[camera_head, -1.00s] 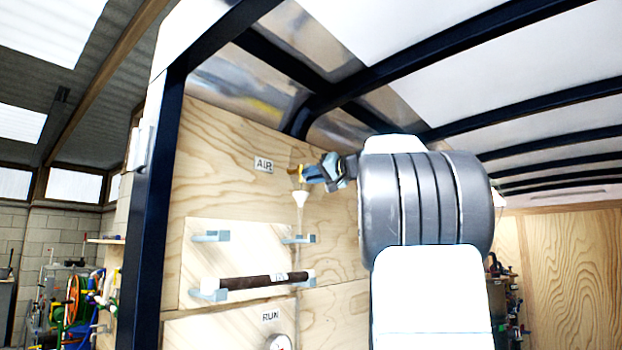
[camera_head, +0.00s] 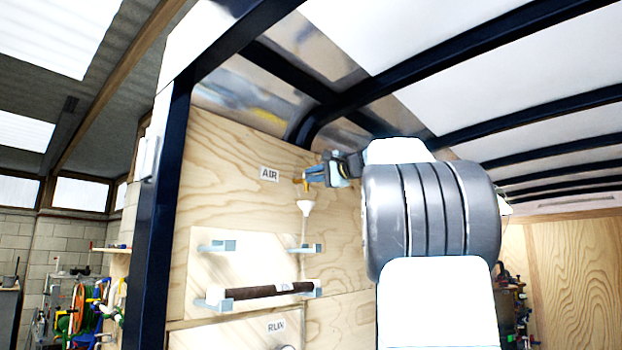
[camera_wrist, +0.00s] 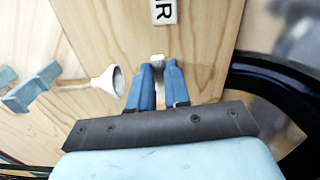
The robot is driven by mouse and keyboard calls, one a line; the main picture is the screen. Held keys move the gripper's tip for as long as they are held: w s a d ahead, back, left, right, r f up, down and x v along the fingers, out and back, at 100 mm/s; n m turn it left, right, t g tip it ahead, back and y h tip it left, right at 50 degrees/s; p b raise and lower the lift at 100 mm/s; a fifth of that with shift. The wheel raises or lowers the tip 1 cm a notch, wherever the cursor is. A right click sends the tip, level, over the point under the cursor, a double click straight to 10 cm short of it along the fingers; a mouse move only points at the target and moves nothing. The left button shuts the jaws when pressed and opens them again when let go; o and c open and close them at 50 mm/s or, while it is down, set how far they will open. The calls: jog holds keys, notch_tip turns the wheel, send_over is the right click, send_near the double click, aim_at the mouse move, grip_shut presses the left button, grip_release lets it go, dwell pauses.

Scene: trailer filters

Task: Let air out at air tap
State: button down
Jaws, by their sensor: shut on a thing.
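The air tap (camera_head: 306,184) is a small yellow-orange fitting on the plywood wall, to the right of the AIR label (camera_head: 269,174). My gripper (camera_head: 309,178) reaches it from the right and is shut on it. In the wrist view, the two blue fingers (camera_wrist: 157,88) are close together at the wall, with a small pale piece at their tips. The fingers hide most of the tap there. The label also shows in the wrist view (camera_wrist: 164,12). A white funnel (camera_head: 305,207) sits just below the tap, apart from the fingers.
A tube runs down from the funnel. A RUN label (camera_head: 276,326) is lower still. Dark frame posts (camera_head: 158,220) stand at the left.

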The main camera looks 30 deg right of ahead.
jog(key=shift+d+m, duration=0.1)
jog(key=shift+m, duration=0.4)
jog(key=c, duration=1.3)
grip_release()
jog(key=shift+d, duration=0.1)
jog(key=shift+c, duration=0.2)
jog(key=shift+o, duration=1.3)
jog(key=shift+r, duration=0.1)
jog(key=shift+s, duration=0.1)
jog(key=v, duration=1.3)
jog(key=shift+s, duration=0.3)
